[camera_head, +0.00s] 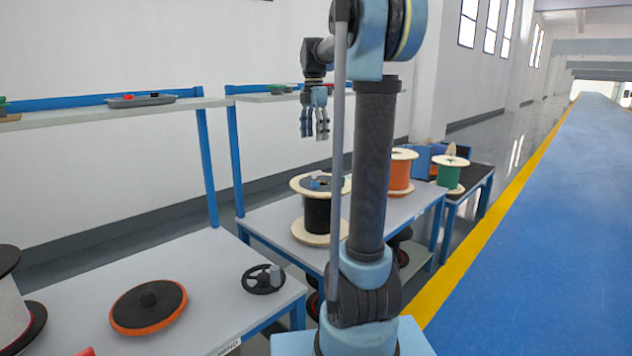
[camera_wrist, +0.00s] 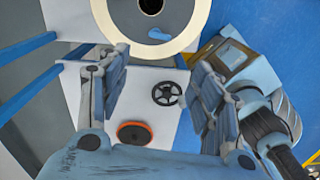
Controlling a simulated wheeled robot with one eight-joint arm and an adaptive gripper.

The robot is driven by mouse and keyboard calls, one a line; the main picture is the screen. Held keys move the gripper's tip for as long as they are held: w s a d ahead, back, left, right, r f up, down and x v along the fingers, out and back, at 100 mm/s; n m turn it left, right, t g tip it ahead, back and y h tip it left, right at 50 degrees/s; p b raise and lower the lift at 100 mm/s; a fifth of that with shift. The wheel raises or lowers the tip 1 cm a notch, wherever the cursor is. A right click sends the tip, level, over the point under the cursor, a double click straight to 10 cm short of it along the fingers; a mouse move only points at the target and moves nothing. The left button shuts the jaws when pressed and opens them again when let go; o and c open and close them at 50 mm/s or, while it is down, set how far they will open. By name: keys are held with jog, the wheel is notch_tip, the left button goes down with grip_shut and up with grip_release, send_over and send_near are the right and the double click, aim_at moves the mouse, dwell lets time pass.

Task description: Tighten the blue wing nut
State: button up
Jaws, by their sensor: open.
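The blue wing nut (camera_wrist: 158,34) lies on the pale top flange of a spool (camera_wrist: 113,22) at the top of the wrist view. In the head view it is a small blue shape (camera_head: 317,183) on top of the spool wound with black cable (camera_head: 317,215). My gripper (camera_head: 314,136) hangs above that spool with its fingers pointing down, apart from the nut. In the wrist view my gripper (camera_wrist: 160,66) has its two fingers spread wide, with nothing between them.
An orange-rimmed disc (camera_head: 150,306) and a black handwheel (camera_head: 262,279) lie on the near table (camera_head: 215,255). Orange (camera_head: 402,172) and green (camera_head: 451,173) spools stand farther back. Shelves (camera_head: 110,112) run along the wall. The blue floor (camera_head: 560,220) at right is clear.

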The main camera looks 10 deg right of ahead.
aim_at(315, 184)
notch_tip(315, 184, down, 17)
jog(key=shift+d+f, duration=0.1)
jog(key=shift+f, duration=0.05)
dwell(0.6)
jog(key=shift+c, duration=0.3)
